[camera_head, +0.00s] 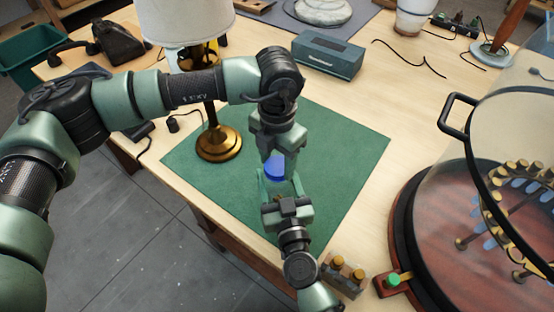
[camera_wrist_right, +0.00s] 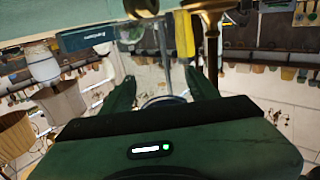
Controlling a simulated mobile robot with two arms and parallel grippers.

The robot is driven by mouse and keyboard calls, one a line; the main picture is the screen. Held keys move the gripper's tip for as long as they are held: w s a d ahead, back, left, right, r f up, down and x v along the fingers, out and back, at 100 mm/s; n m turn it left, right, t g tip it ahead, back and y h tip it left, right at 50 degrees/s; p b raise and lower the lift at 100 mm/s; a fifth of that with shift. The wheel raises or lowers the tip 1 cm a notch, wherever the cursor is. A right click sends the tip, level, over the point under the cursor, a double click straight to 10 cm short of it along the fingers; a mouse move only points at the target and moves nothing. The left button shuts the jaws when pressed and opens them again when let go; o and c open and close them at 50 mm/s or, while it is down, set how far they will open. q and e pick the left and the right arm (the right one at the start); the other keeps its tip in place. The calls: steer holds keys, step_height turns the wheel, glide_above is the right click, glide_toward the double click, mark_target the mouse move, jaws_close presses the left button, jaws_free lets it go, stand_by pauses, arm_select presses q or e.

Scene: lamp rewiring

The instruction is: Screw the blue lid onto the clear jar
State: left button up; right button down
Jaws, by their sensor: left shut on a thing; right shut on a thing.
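The blue lid (camera_head: 274,168) shows in the head view between my two grippers, over the green mat (camera_head: 345,135). My left gripper (camera_head: 277,158) comes down from above and is shut on the lid, partly covering it. My right gripper (camera_head: 279,180) reaches in from the front, with its fingers around the clear jar just below the lid. The jar is mostly hidden in the head view. In the right wrist view a clear shape, likely the jar (camera_wrist_right: 163,80), shows faintly between the right fingers. I cannot tell whether the lid's threads are engaged.
A lamp with a brass base (camera_head: 219,143) stands left of the grippers. A blue-grey box (camera_head: 328,54) lies behind the mat. A large glass dome on a round wooden base (camera_head: 425,250) stands at right. The mat's right side is clear.

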arm_select(q)
steer(key=m, duration=0.4)
steer(key=shift+m, duration=0.4)
steer(key=m, duration=0.4)
steer(key=shift+m, duration=0.4)
steer(key=m, duration=0.4)
steer(key=shift+m, duration=0.4)
steer(key=m, duration=0.5)
steer(key=o, duration=1.6)
steer(key=shift+o, duration=0.2)
step_height(320, 180, up, 12)
